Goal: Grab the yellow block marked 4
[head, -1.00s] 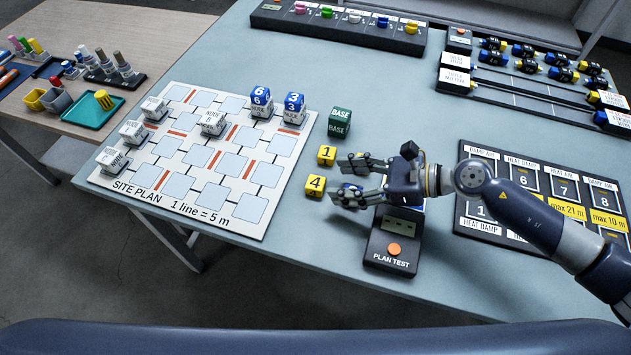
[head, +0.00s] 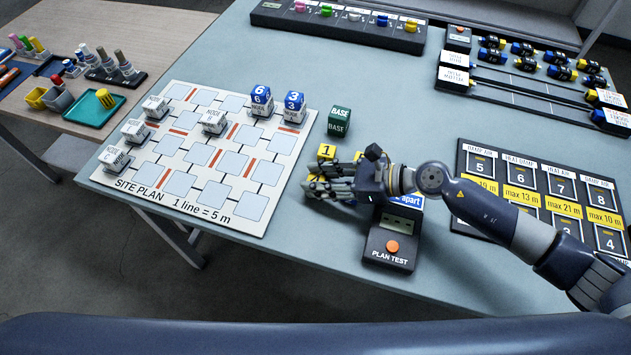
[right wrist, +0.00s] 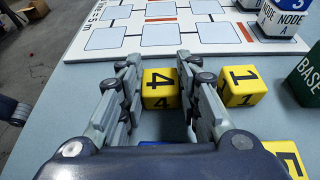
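The yellow block marked 4 (right wrist: 160,88) stands on the table between the two fingers of my right gripper (right wrist: 160,65) in the right wrist view. The fingers are apart, one along each side of the block, with a narrow gap showing at its right side; firm contact is not visible. In the head view my right gripper (head: 318,185) reaches left over this block and hides most of it. The yellow block marked 1 (right wrist: 241,86) stands just right of the right finger in the wrist view; it also shows in the head view (head: 326,152). My left gripper is not in view.
The site plan board (head: 215,197) with node blocks lies to the left. The green BASE block (head: 339,121) stands behind the yellow blocks. The plan test device (head: 392,245) sits below my right wrist. A card panel (head: 478,224) lies at the right.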

